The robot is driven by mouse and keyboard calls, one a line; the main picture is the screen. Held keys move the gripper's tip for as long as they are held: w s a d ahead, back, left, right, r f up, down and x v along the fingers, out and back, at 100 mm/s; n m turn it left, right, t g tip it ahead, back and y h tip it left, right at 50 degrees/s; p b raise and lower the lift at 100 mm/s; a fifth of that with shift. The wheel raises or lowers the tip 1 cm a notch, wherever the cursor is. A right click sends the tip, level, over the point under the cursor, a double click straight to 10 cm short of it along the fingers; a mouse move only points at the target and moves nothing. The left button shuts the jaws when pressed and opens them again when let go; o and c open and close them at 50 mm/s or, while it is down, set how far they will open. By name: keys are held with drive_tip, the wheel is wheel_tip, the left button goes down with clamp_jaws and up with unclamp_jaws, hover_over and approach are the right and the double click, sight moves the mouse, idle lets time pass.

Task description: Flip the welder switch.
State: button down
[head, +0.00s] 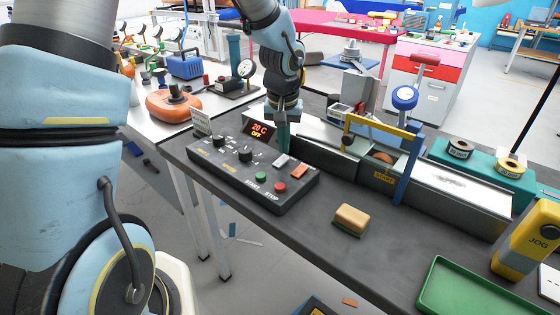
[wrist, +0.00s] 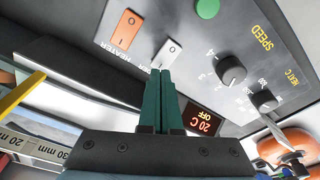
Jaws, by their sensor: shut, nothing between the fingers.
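The dark grey control box (head: 235,177) lies on the bench and carries a white rocker switch (head: 281,160) and an orange rocker switch (head: 299,170). In the wrist view the orange rocker (wrist: 124,28) is labelled HEATER. The label by the white rocker (wrist: 168,53) is mostly hidden by my fingers. The red display (head: 259,131) reads 20 C, OFF.
The box also has two black knobs, a green START button (head: 261,177) and a red STOP button (head: 280,188). Behind it is a long metal machine with a yellow and blue frame (head: 398,150). A yellow sponge-like block (head: 350,219) and a green tray (head: 465,292) lie to the right.

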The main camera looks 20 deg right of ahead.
sight(284, 158)
drive_tip(key=shift+f+b, duration=0.7)
drive_tip(key=shift+f, duration=0.15)
idle(0.3)
drive_tip(key=shift+r+p, duration=2.85)
drive_tip(key=shift+r, duration=0.7)
drive_tip(key=s+a+r+n, duration=0.1)
drive_tip(key=s+a+n, duration=0.1)
drive_tip(key=a, duration=1.3)
drive_tip(key=s+a+r+n, duration=0.2)
drive_tip(key=a+n, duration=0.1)
drive_tip(key=a, duration=1.2)
drive_tip(key=shift+r+y, duration=0.3)
drive_tip(key=shift+y, duration=0.1)
